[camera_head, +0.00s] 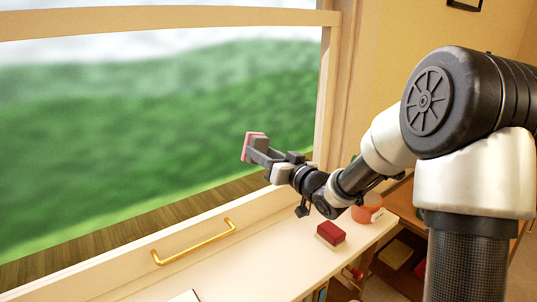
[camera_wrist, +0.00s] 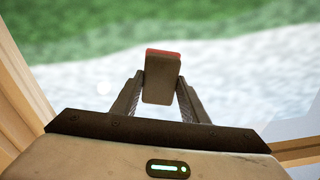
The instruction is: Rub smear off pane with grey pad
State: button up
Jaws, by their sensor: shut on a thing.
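The pane (camera_head: 150,130) is a large window with a blurred green hillside and pale sky behind it; it fills the upper part of the wrist view (camera_wrist: 240,70). My gripper (camera_head: 268,158) is shut on the grey pad (camera_wrist: 162,82), a small block with a pinkish-red face at its far end. The pad is in front of the lower right of the pane in the head view (camera_head: 247,147). I cannot tell whether it touches the glass.
The window frame's right post (camera_head: 327,100) stands beside my gripper. Below is a pale desk top (camera_head: 255,265) with a dark red block (camera_head: 330,233) and an orange round container (camera_head: 368,209). A brass handle (camera_head: 195,243) sticks out from the rail under the pane.

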jog(key=shift+s+a+b, duration=0.4)
jog(key=shift+s+a, duration=0.15)
jog(key=shift+a, duration=0.3)
jog(key=shift+s+a+b, duration=0.4)
jog(key=shift+s+a, duration=0.15)
jog(key=shift+a, duration=0.25)
jog(key=shift+s+a+b, duration=0.4)
jog(key=shift+s+a, duration=0.15)
jog(key=shift+a, duration=0.3)
jog(key=shift+s+a, duration=0.45)
jog(key=shift+a, duration=0.2)
jog(key=v, duration=0.6)
jog(key=shift+d, duration=0.15)
jog(key=shift+v, duration=1.4)
